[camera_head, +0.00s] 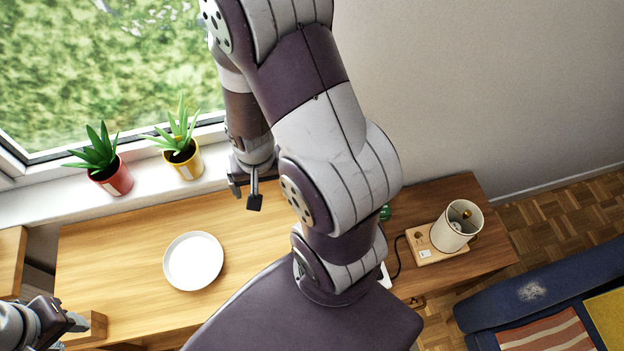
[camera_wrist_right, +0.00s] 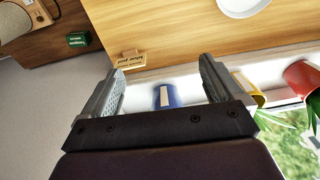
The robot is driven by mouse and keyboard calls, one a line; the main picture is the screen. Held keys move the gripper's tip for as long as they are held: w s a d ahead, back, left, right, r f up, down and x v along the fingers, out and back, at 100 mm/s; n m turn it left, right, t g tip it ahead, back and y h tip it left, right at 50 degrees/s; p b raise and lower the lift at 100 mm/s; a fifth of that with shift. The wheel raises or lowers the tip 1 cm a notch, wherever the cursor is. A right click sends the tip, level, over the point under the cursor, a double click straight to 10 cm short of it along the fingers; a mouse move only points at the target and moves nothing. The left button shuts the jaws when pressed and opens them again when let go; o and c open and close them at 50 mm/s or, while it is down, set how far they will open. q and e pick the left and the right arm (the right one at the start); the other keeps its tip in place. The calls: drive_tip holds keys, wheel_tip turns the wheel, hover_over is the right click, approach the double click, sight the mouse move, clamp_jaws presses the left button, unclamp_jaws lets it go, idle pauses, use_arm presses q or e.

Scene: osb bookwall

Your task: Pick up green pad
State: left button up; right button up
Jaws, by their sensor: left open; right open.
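A small green item (camera_head: 385,213), which I take to be the green pad, shows only as a sliver in the head view, behind my right arm. In the right wrist view the green pad (camera_wrist_right: 78,40) is a small dark green block with pale lettering, on the wooden desk near its edge. My right gripper (camera_head: 245,192) is open and empty over the back of the desk near the windowsill, to the left of the pad. Its two fingers (camera_wrist_right: 160,72) are apart in the wrist view, and the pad is outside them. My left gripper (camera_head: 72,322) is at the lower left.
A lamp (camera_head: 457,226) on a wooden base stands right of the pad. A small lettered wooden block (camera_wrist_right: 131,60) lies near the pad. A white plate (camera_head: 193,261) is on the desk. Red (camera_head: 112,180) and yellow (camera_head: 184,162) plant pots stand on the sill, with a blue object (camera_wrist_right: 166,96).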

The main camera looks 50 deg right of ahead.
use_arm(q)
wheel_tip(320, 180, up, 7)
drive_tip(key=p, duration=0.5)
use_arm(e)
drive_tip(key=s+d+f+m+g, duration=0.1)
drive_tip(key=s+d+f+m, duration=0.1)
drive_tip(key=s+f+m, duration=0.5)
drive_tip(key=s+d+f+m, duration=0.1)
drive_tip(key=s+f+m, duration=0.2)
drive_tip(key=s+m, duration=0.7)
drive_tip(key=shift+m, duration=0.4)
drive_tip(key=f+b, duration=0.3)
drive_tip(key=w+f+b, duration=0.1)
drive_tip(key=f+b, duration=0.3)
drive_tip(key=shift+w+a+f, duration=0.2)
drive_tip(key=shift+f+b, duration=0.65)
drive_tip(key=shift+b, duration=0.2)
drive_tip(key=f+b, duration=0.4)
drive_tip(key=shift+a+f+b, duration=0.15)
drive_tip(key=shift+a+b, duration=0.1)
drive_tip(key=shift+b, duration=0.05)
drive_tip(key=shift+w+r, duration=0.15)
drive_tip(key=shift+r, duration=0.05)
use_arm(q)
wheel_tip(320, 180, down, 13)
drive_tip(key=shift+d, duration=0.2)
use_arm(e)
drive_tip(key=c, duration=1.1)
